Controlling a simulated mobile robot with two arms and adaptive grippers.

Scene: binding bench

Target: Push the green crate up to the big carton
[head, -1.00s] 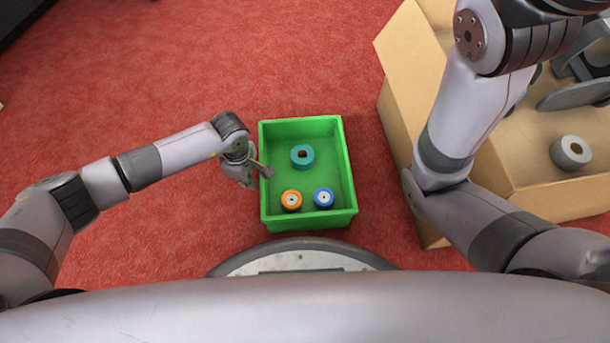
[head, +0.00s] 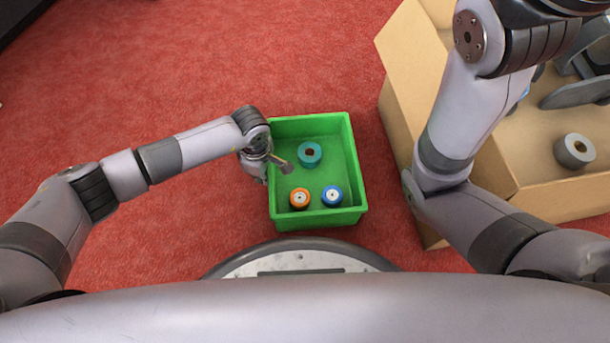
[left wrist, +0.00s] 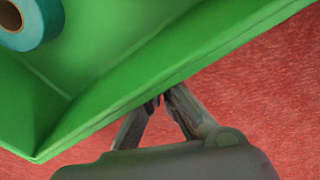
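The green crate (head: 353,165) stands on the red floor, with a visible gap between its right side and the big open carton (head: 412,55). It holds a teal roll (head: 310,154), an orange roll (head: 299,199) and a blue roll (head: 332,196). My left gripper (head: 284,166) is at the crate's left wall, its tip overlapping the rim in the head view. In the left wrist view its fingers (left wrist: 162,98) converge at the tips against the outer side of the crate wall (left wrist: 130,85), with nothing seen between them. My right gripper is out of the picture.
The carton holds a grey roll (head: 574,151) and other grey items. My right arm crosses over the carton's left part. A strip of bare floor lies between crate and carton. The red floor left of and behind the crate is open.

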